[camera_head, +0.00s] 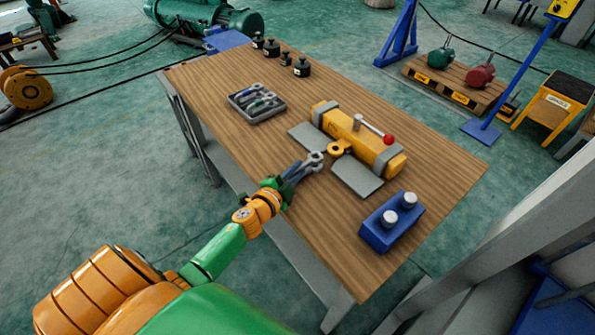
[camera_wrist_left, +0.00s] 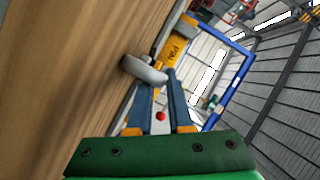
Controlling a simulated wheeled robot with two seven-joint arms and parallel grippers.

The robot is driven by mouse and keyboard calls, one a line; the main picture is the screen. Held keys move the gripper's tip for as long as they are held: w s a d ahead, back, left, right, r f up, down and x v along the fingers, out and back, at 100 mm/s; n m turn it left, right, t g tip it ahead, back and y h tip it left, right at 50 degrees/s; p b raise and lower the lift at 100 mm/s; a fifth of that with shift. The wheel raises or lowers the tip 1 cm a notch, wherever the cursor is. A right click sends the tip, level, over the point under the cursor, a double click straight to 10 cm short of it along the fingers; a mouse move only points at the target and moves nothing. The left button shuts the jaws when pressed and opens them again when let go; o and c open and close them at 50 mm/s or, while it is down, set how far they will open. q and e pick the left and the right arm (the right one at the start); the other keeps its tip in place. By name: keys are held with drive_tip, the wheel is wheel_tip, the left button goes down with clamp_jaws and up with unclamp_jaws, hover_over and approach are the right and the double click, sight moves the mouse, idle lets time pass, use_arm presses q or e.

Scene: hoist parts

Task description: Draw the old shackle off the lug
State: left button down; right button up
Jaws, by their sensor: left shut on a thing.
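The yellow hoist body (camera_head: 360,138) lies on the wooden table in grey supports, with a yellow ring-shaped lug (camera_head: 338,148) on its near side. My left gripper (camera_head: 304,167) is shut on the grey shackle (camera_head: 315,158), just left of the lug. The shackle looks clear of the lug in the head view, with a very small gap. In the left wrist view the shackle (camera_wrist_left: 143,70) sits at the tips of the blue fingers (camera_wrist_left: 158,82), and the lettered yellow body (camera_wrist_left: 176,48) is beyond. The fingers partly hide the shackle. My right gripper is out of view.
A lever with a red knob (camera_head: 388,139) rises from the hoist. A grey plate (camera_head: 356,176) lies in front. A blue block with two pale pegs (camera_head: 378,236) stands near right. A grey tray of parts (camera_head: 262,117) and several dark weights (camera_head: 302,67) are farther left. Bare wood lies between.

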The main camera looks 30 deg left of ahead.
use_arm(q)
drive_tip(key=shift+w, duration=0.25)
drive_tip(key=c, duration=0.8)
unclamp_jaws()
drive_tip(key=shift+d, duration=0.1)
drive_tip(key=shift+o, duration=0.2)
drive_tip(key=v, duration=0.7)
drive_tip(key=shift+s, duration=0.15)
